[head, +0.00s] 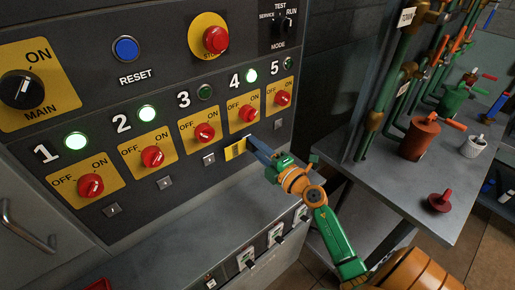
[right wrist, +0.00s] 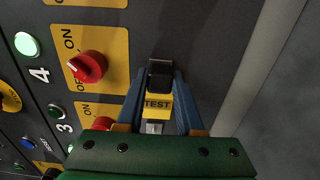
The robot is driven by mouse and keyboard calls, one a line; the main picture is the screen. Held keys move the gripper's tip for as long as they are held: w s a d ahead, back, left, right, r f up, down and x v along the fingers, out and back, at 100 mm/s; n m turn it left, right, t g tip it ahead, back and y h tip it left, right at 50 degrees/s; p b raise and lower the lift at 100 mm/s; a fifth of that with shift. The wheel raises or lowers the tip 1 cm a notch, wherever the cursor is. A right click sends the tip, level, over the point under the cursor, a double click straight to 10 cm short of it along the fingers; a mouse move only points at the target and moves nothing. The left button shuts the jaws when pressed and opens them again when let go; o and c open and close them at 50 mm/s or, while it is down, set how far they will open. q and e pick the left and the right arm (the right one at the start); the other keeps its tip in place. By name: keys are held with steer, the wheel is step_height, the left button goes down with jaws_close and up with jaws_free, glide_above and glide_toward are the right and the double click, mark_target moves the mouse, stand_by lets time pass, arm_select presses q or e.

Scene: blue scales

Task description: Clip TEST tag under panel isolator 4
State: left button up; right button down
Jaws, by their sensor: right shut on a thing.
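The yellow TEST tag (right wrist: 157,106) with its black clip (right wrist: 160,75) is between the blue fingers of my right gripper (right wrist: 158,95), which is shut on it. In the head view the tag (head: 235,149) shows at the panel face, just below isolator 4 (head: 247,113). The right gripper (head: 256,147) reaches in from the lower right. In the right wrist view the red knob of isolator 4 (right wrist: 90,67) is left of the tag. The mount under isolator 4 is hidden by gripper and tag. I cannot tell whether the clip touches it. My left gripper is not in view.
Small square mounts show under isolator 3 (head: 209,159) and isolator 5 (head: 279,125). Lamps 1, 2 and 4 (head: 251,76) are green; 3 and 5 are dark. A lower ledge with switches (head: 245,260) juts out below. A grey bench (head: 400,180) with pipes and valves stands right.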

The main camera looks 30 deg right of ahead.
steer(key=shift+w, duration=0.35)
steer(key=shift+c, duration=2.3)
jaws_free()
steer(key=s, duration=0.7)
steer(key=shift+d, duration=0.25)
